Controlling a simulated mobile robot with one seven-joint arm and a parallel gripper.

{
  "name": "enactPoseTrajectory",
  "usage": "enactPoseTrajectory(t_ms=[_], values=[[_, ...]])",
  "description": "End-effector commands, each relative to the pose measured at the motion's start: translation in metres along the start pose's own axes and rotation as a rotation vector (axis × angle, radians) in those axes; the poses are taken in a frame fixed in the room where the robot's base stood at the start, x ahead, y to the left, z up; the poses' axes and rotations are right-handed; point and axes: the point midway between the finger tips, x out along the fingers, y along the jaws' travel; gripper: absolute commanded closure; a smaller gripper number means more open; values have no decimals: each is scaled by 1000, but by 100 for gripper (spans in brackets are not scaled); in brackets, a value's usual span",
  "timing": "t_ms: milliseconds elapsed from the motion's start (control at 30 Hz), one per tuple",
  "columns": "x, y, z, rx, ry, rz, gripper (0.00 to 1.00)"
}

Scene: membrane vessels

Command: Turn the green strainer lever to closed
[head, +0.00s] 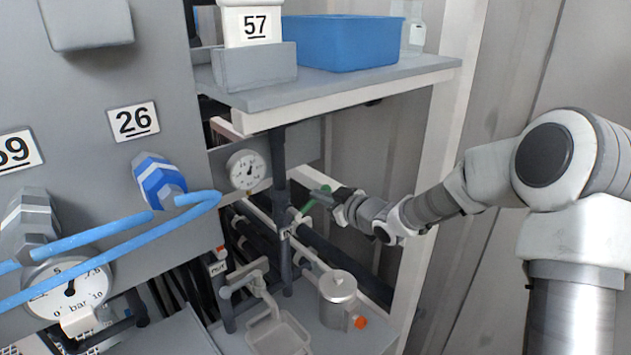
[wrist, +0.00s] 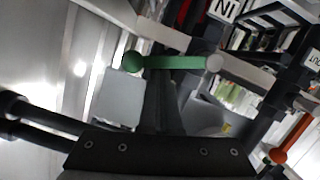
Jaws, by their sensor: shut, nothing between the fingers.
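The green strainer lever (wrist: 178,62) lies crosswise in the wrist view, with a green ball at its left end and a grey pivot at its right end. In the head view a small part of the lever (head: 308,205) shows beside the pipework, partly hidden by my gripper (head: 326,194). In the wrist view my gripper (wrist: 164,85) is shut and empty. Its dark fingertips reach up to the lever's lower edge, close to the ball end. I cannot tell whether they touch it.
An "IN" label (wrist: 226,8) is near the pivot. An orange lever (wrist: 292,138) is at the right of the wrist view. A shelf (head: 350,82) with a blue bin (head: 343,42) hangs above my gripper. A metal canister (head: 338,295) stands below. A pale post (head: 440,150) is beside my arm.

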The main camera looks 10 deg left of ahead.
Motion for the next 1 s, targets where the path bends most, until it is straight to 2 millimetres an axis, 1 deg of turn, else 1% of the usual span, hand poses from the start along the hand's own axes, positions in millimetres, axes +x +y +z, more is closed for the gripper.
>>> enactPoseTrajectory(t_ms=[100,267,600,1000], values=[[1,4,5,90,-2,-21,100],[3,5,13,180,-2,-44,100],[5,5,20,172,-1,-43,100],[5,5,21,170,0,-43,100]])
